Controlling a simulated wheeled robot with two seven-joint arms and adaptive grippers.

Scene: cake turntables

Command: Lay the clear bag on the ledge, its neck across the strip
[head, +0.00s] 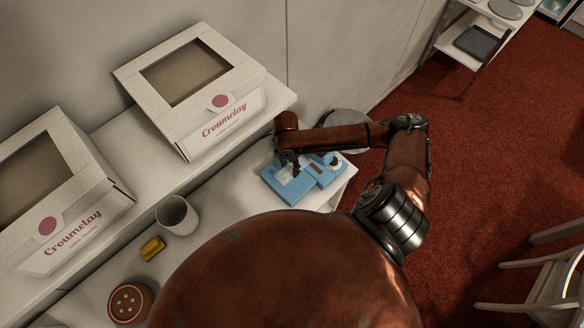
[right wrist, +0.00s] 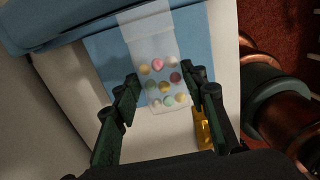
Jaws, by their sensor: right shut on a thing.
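The clear bag (right wrist: 160,85) holds several round sweets in pink, yellow, white and green. In the right wrist view my right gripper (right wrist: 165,110) has one finger on each side of the bag and is shut on it. The bag's plain upper end reaches over a flat blue surface (right wrist: 105,60) towards a raised blue edge (right wrist: 60,25). In the head view my right gripper (head: 290,165) is over the blue device (head: 283,187) on the white ledge, and mostly hides the bag. I cannot make out the strip clearly. My left gripper is not in view.
Two white cake boxes (head: 168,121) (head: 85,205) stand on the raised shelf at left. A white cup (head: 177,215), a yellow block (head: 152,247) and a round brown item (head: 130,302) stand on the lower surface. A grey disc (head: 341,124) is beyond my arm.

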